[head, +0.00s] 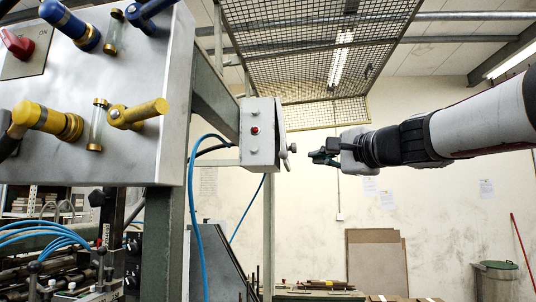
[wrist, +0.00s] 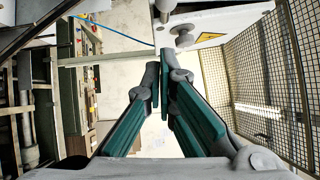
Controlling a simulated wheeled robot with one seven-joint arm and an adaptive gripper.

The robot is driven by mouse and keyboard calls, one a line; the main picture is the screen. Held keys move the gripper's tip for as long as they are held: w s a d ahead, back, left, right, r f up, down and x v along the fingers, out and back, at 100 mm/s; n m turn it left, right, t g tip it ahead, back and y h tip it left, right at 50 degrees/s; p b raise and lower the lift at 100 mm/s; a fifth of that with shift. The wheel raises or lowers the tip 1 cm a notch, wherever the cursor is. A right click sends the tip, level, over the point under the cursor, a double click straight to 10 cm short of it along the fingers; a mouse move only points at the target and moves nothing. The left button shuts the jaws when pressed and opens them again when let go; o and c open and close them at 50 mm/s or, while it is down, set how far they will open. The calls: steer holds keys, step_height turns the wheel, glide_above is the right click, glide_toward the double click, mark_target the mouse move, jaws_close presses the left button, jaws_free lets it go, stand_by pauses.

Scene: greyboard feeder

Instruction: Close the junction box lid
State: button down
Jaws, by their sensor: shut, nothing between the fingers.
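The grey junction box (head: 257,133) is mounted on the frame post at the middle of the head view, with a red button on its near side. Its lid (head: 280,122) shows nearly edge-on at the box's right, with a knob (head: 292,148) low on it. It seems to stand at a slight angle to the box; how far it is open is hard to tell. In the wrist view, the pale lid (wrist: 228,17) bears a yellow warning triangle, with the knob (wrist: 183,35) beyond my fingertips. My gripper (head: 315,157) is shut and empty, a little right of the knob, apparently not touching it.
A large control panel (head: 90,150) with yellow and blue handles fills the left. Blue hoses (head: 193,200) hang below the box. A mesh guard (head: 320,50) hangs overhead and also shows right in the wrist view (wrist: 265,85). The space around my gripper looks clear.

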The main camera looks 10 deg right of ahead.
steer(key=shift+w+a+r+p, duration=0.15)
steer(key=shift+w+a, duration=0.25)
steer(key=shift+a, duration=0.2)
steer(key=shift+w+a+p, duration=0.2)
steer(key=shift+w+a, duration=0.15)
steer(key=shift+a, duration=0.25)
steer(key=shift+w+a+r+p, duration=0.15)
steer(key=shift+w+a, duration=0.25)
steer(key=shift+a, duration=0.2)
steer(key=shift+a+f, duration=0.1)
steer(key=shift+f, duration=0.05)
steer(key=shift+w+a+f+m+t+b, duration=0.2)
steer(key=shift+a+b, duration=0.15)
steer(key=shift+b, duration=0.45)
steer(key=shift+w+a+f+m+t+b, duration=0.1)
steer(key=shift+a+m+t+b, duration=0.1)
steer(key=shift+a+b, duration=0.4)
steer(key=shift+w+a+f+m+t+b, duration=0.1)
steer(key=shift+a+m+b, duration=0.1)
steer(key=shift+b, duration=0.75)
steer(key=shift+d, duration=0.1)
